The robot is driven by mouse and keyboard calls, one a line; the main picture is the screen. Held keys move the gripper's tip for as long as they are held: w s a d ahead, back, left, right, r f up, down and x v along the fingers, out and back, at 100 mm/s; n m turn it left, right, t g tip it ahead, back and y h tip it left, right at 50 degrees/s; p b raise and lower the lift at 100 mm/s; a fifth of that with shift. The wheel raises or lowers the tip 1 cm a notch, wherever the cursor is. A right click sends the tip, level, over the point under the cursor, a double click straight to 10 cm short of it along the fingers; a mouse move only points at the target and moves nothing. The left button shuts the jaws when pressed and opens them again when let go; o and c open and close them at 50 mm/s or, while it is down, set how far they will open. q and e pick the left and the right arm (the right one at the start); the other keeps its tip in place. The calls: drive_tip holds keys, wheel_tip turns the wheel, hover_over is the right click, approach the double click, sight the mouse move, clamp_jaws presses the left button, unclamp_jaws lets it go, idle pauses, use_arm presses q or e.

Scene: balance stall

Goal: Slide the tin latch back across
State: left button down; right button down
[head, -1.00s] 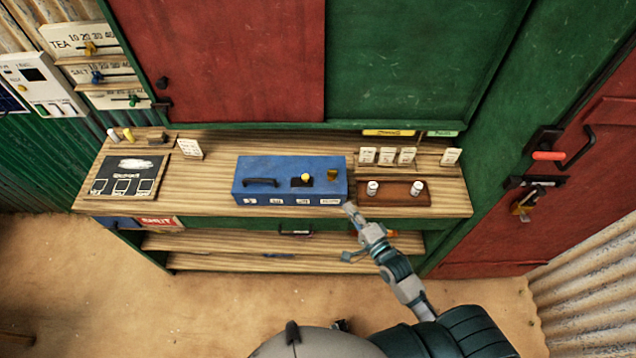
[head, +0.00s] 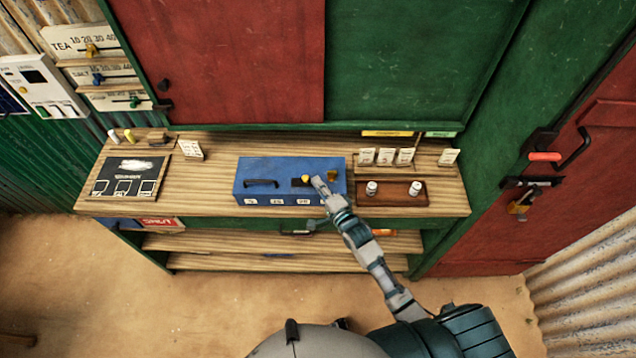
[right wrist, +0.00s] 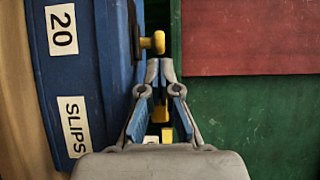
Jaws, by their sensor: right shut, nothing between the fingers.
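The blue tin (head: 258,170) stands on the wooden counter, with a black handle and white labels. Its yellow latch knob (head: 306,177) sits toward the right of a dark slot in the lid. A brass piece (head: 332,174) stands farther right on the lid. My right gripper (head: 318,182) is shut and empty, just right of the knob. In the right wrist view the fingertips (right wrist: 160,66) are close below the yellow knob (right wrist: 152,42); I cannot tell whether they touch it. The brass piece is partly hidden behind the fingers there. My left gripper is not in view.
A brown tray (head: 391,200) with two small white-topped items stands right of the tin. Small cards (head: 386,156) stand behind it. A dark slate board (head: 128,177) lies at the counter's left. The counter between board and tin is clear.

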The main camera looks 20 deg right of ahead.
sight(304, 180)
drive_tip(key=shift+a, duration=0.5)
drive_tip(key=shift+w+a+p, duration=0.2)
drive_tip(key=shift+a, duration=0.3)
drive_tip(key=shift+w+a+p, duration=0.15)
drive_tip(key=shift+a+p, duration=0.05)
drive_tip(key=shift+a, duration=0.25)
drive_tip(key=shift+w+a, duration=0.15)
drive_tip(key=shift+a, duration=0.1)
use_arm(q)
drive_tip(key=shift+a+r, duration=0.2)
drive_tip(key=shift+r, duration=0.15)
use_arm(e)
drive_tip(key=shift+a, duration=0.1)
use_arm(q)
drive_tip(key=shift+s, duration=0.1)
